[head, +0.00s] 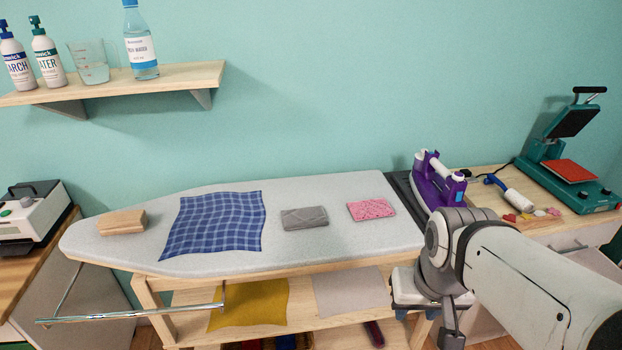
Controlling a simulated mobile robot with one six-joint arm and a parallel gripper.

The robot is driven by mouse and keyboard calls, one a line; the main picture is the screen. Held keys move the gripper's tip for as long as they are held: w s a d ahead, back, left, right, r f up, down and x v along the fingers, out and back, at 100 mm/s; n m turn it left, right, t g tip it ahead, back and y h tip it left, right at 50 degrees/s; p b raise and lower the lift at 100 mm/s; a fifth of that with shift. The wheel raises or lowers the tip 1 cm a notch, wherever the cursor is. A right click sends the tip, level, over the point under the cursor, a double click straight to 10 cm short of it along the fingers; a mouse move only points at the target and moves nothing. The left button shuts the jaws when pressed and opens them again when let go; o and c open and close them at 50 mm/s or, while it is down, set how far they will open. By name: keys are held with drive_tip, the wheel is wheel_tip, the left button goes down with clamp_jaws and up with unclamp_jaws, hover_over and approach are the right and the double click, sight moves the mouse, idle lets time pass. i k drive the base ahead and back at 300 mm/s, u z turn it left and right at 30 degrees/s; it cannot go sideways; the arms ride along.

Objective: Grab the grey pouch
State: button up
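The grey pouch (304,218) lies flat on the light grey ironing board (340,192), right of centre. It sits between a blue checked cloth (214,224) on its left and a pink patterned pouch (371,210) on its right, touching neither. My gripper (450,335) hangs low at the end of my arm, in front of the board's right end and well to the right of the grey pouch. Its fingers are too unclear to tell whether they are open or shut. Nothing covers the grey pouch.
A wooden block (122,222) lies on the board's left part. A purple iron (438,182) stands at the board's right end. A teal heat press (572,165) stands on the right table. A wall shelf (160,78) with bottles hangs above left. Cloths lie on the lower shelf.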

sight(309, 216)
drive_tip(key=i, duration=0.9)
drive_tip(key=z, duration=0.05)
